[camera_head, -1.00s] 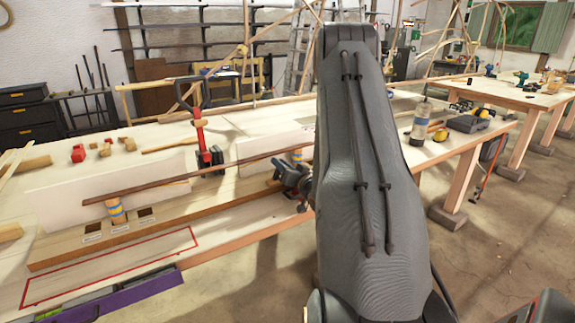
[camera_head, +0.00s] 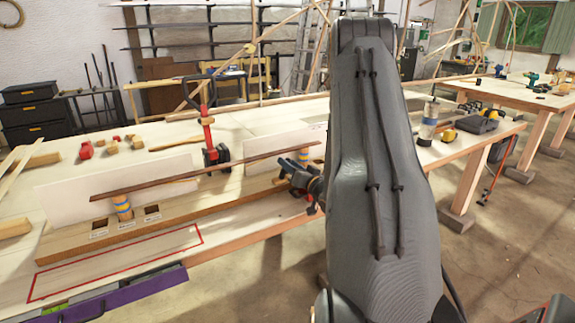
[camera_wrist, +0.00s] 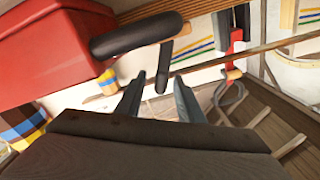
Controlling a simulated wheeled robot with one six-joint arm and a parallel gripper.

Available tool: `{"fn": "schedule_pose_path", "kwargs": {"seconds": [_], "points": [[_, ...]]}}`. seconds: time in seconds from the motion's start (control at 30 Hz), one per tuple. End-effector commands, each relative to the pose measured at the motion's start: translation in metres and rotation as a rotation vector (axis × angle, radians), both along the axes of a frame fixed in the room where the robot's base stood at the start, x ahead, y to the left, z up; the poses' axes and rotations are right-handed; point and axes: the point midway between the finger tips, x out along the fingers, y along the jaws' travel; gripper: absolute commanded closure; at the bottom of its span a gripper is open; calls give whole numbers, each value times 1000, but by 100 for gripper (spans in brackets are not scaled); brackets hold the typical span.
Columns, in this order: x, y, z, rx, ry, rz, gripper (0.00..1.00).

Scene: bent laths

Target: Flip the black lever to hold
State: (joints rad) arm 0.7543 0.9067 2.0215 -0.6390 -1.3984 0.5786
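A black lever (camera_wrist: 135,37) with a thick rounded grip and a short hanging stem shows large in the wrist view, beside a red body (camera_wrist: 55,45). In the head view I cannot make this lever out; my arm blocks much of that side. My gripper (camera_wrist: 159,82) is open and empty. Its fingers point toward the lever, with the stem's lower end between the fingertips in the picture. I cannot tell whether they touch. In the head view my gripper (camera_head: 290,172) is partly seen at the right end of the wooden base.
A thin brown lath (camera_head: 150,188) rests across banded posts above the wooden base (camera_head: 85,240). A red upright clamp with a black handle (camera_head: 208,132) stands behind it. A red outline (camera_head: 120,262) marks bare bench in front. A second bench (camera_head: 520,90) stands at right.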

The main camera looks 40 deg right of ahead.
Motion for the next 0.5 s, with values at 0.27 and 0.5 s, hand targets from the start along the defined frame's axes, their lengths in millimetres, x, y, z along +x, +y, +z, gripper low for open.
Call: {"fn": "schedule_pose_path", "kwargs": {"seconds": [0.27,0.5], "points": [[-45,4,-1,0,0,-3,66],[-59,7,0,0,0,-1,66]]}}
